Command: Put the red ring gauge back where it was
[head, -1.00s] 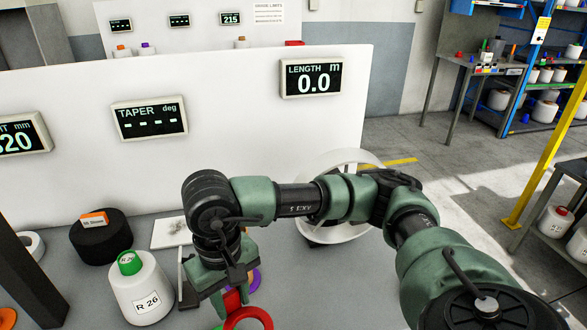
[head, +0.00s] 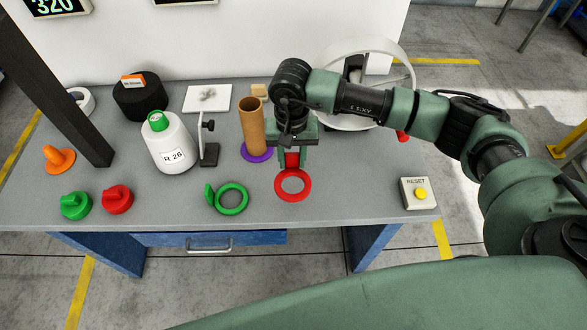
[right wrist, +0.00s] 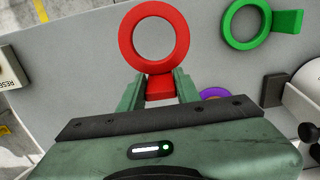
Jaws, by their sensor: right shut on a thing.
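The red ring gauge (head: 292,197) is a flat ring with a short handle. My right gripper (head: 292,160) is shut on the handle, and the ring points towards the front edge of the table. In the right wrist view the ring (right wrist: 153,67) shows whole beyond the fingers (right wrist: 158,88). It is over or on the grey table; I cannot tell whether it touches. A green ring gauge (head: 232,211) lies to its left. A purple ring (head: 257,157) is at the foot of a brown tube (head: 252,128); the tube hides part of it. My left gripper is out of view.
Green (head: 75,206) and red (head: 117,199) knobbed pieces lie front left. A RESET box (head: 418,193) is at the right. Table right of the ring is clear.

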